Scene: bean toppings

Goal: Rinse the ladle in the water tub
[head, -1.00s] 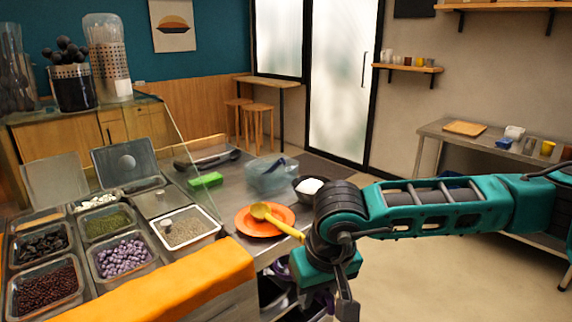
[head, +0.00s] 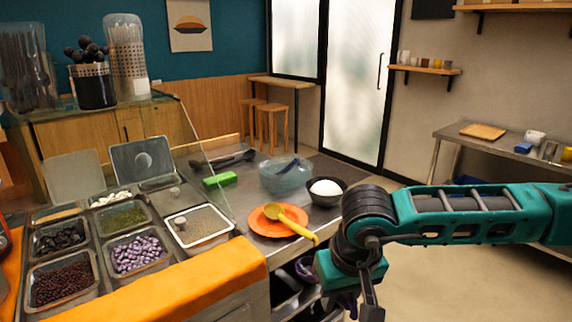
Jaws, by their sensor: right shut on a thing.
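A yellow ladle (head: 289,222) lies with its head on an orange plate (head: 262,226) on the steel counter. Its handle points to the right, toward my right arm. A clear bluish tub (head: 285,178) stands behind the plate, with a dark handle-like strip at its rim. My right gripper (head: 371,309) hangs at the bottom of the head view, right of the plate and beyond the counter's front edge. It is shut, but what it holds is not visible; its fingertips are near the lower frame edge. My left gripper is not in view.
A dark bowl with a white ball (head: 326,187) stands right of the tub. A green sponge (head: 220,180) and a dark utensil (head: 228,158) lie to its left. Topping trays (head: 137,254) fill the left counter, behind an orange ledge (head: 185,290). Open floor lies at right.

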